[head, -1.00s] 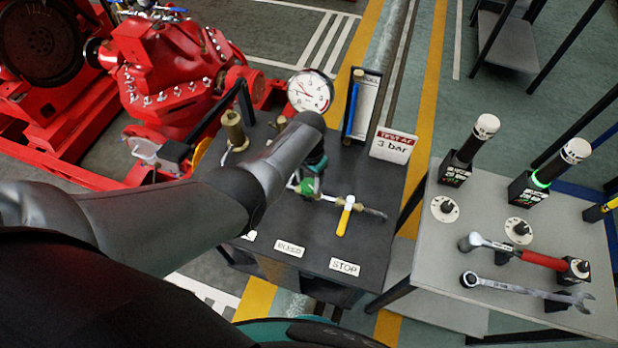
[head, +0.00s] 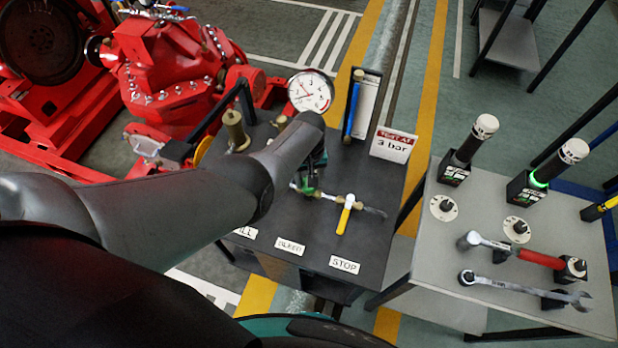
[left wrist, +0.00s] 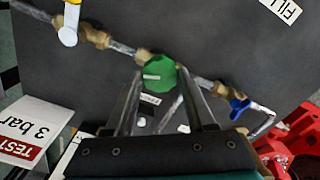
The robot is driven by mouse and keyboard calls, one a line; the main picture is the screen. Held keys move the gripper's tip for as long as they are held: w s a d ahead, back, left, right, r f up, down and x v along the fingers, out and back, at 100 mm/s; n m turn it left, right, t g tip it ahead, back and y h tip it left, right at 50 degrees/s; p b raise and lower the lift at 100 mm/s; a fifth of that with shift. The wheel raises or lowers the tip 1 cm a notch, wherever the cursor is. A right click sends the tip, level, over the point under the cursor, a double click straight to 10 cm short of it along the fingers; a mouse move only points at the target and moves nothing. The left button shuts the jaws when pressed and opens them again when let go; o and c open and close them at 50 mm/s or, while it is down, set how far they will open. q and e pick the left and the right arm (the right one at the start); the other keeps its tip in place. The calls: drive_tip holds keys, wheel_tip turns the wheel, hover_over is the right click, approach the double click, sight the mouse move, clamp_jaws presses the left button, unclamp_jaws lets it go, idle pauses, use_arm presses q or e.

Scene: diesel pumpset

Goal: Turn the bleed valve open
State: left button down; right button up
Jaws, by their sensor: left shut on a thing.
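The bleed valve is a round green knob with a pale pointer mark, on a thin pipe with brass fittings. In the left wrist view the green knob (left wrist: 157,74) lies between the two fingertips of my left gripper (left wrist: 159,72), which is shut on it. In the head view a bit of the green knob (head: 306,190) shows just below the end of my left arm, which hides the rest and most of the gripper. A BLEED label (head: 290,247) lies on the dark bench in front. My right gripper is in neither view.
A yellow-handled lever valve (head: 346,214) sits right of the knob on the same pipe; a blue handle (left wrist: 238,107) is on its other side. A gauge (head: 310,91), a "3 bar" sign (head: 394,144) and a grey tool table (head: 440,257) stand around.

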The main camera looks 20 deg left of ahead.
use_arm(q)
drive_tip(key=shift+n, duration=0.5)
drive_tip(key=shift+c, duration=1.2)
unclamp_jaws()
drive_tip(key=shift+r, duration=0.15)
wheel_tip(320, 180, up, 7)
drive_tip(key=p, duration=0.5)
wheel_tip(320, 180, up, 8)
drive_tip(key=p, duration=0.2)
